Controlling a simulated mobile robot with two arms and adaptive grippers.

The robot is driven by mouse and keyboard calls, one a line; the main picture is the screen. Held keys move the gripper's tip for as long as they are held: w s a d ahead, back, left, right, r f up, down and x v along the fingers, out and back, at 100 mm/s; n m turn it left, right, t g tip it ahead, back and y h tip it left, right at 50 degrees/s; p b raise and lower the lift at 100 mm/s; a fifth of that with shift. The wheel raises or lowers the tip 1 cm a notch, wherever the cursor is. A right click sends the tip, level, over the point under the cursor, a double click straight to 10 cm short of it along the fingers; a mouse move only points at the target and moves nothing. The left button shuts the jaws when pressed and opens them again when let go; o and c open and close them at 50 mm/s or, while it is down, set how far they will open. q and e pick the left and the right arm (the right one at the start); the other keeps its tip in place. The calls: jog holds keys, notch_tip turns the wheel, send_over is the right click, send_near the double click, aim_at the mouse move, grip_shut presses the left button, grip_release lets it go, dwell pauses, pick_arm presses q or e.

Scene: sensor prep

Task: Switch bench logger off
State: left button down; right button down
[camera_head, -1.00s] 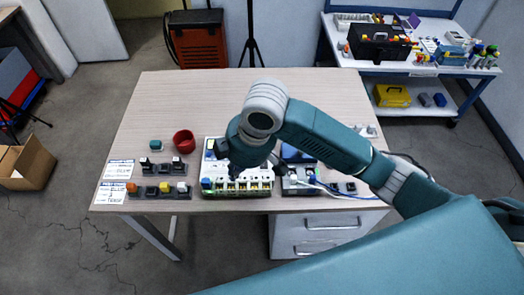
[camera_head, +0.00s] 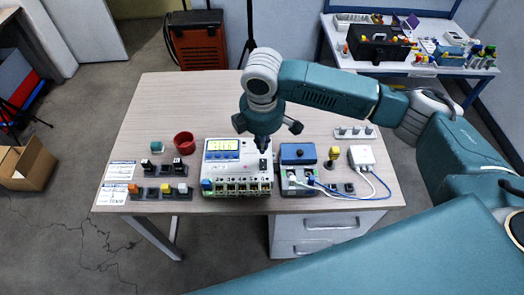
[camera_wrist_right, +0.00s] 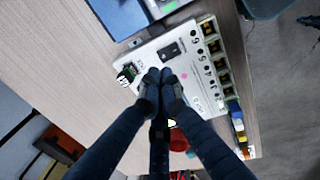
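The bench logger (camera_head: 212,172) is a white panel on the table with a lit yellow-green screen (camera_head: 222,145) and a row of terminals along its front. Its black rocker switch (camera_wrist_right: 170,50) shows clearly in the right wrist view, near the terminals. My right gripper (camera_head: 264,147) is over the logger's right end, beside the screen. In the right wrist view its fingertips (camera_wrist_right: 160,78) are together, with nothing seen between them, close to the switch but not visibly on it. Whether they touch the panel I cannot tell. My left gripper is not in view.
A blue-topped box (camera_head: 299,154) with cables stands right of the logger, with a yellow-topped knob (camera_head: 334,155) and a white box (camera_head: 362,157) beyond. A red cup (camera_head: 184,141) and several small switches lie left. The table's back is clear.

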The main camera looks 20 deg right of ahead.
aim_at(262, 160)
jog(key=shift+w+f+p, duration=0.15)
jog(key=shift+f+p, duration=0.1)
jog(key=shift+f, duration=1.1)
jog(key=shift+w+f+p, duration=0.15)
jog(key=shift+f+p, duration=0.05)
jog(key=shift+f, duration=1.15)
